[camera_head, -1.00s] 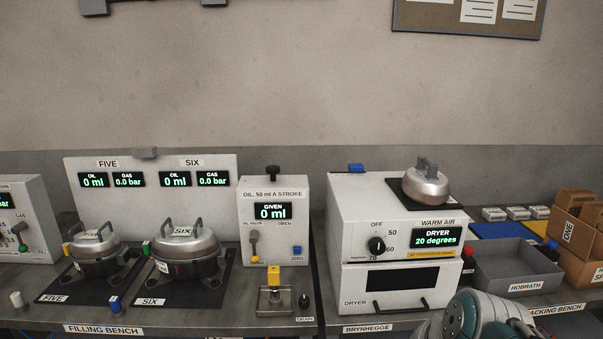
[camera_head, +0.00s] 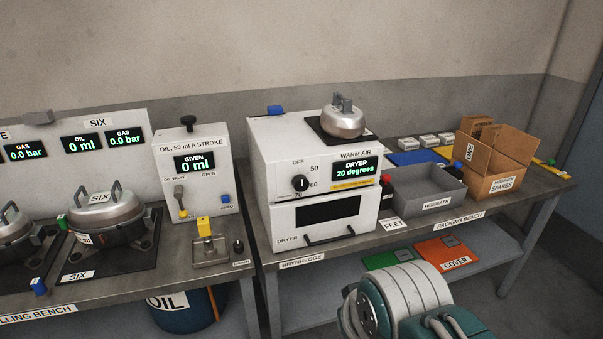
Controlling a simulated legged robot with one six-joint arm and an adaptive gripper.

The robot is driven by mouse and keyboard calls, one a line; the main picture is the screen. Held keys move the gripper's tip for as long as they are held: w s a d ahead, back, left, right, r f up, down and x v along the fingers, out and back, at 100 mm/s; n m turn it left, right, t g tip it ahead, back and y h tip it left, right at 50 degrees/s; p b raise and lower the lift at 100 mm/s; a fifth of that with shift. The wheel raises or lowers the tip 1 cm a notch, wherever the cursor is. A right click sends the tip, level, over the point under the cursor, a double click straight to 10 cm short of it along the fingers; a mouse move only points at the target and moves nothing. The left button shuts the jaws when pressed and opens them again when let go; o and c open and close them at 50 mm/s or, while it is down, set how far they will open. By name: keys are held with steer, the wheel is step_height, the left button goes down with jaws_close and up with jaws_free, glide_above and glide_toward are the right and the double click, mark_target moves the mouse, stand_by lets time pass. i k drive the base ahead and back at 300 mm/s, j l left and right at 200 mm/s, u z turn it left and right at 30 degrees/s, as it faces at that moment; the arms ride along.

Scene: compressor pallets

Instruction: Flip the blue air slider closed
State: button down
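A small blue slider-like block (camera_head: 276,110) sits on the top back left edge of the white dryer (camera_head: 258,150), which carries a WARM AIR label. It is small, and I cannot tell whether it stands open or closed. The dryer's display reads 20 degrees, and its black knob (camera_head: 300,183) is on the front. A part of my arm shows at the bottom right, well apart from the slider. My gripper is not in view.
A silver compressor (camera_head: 343,120) stands on a dark mat on the dryer top. To the right are a grey HOBRATH tray (camera_head: 430,205) and a SPARES cardboard box (camera_head: 500,165). The oil unit (camera_head: 170,160) stands to the left, with a gap between the benches.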

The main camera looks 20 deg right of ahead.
mark_target(274, 111)
steer(key=i+l, duration=0.75)
steer(key=l, duration=0.15)
steer(key=i+l, duration=0.7)
steer(key=l, duration=0.15)
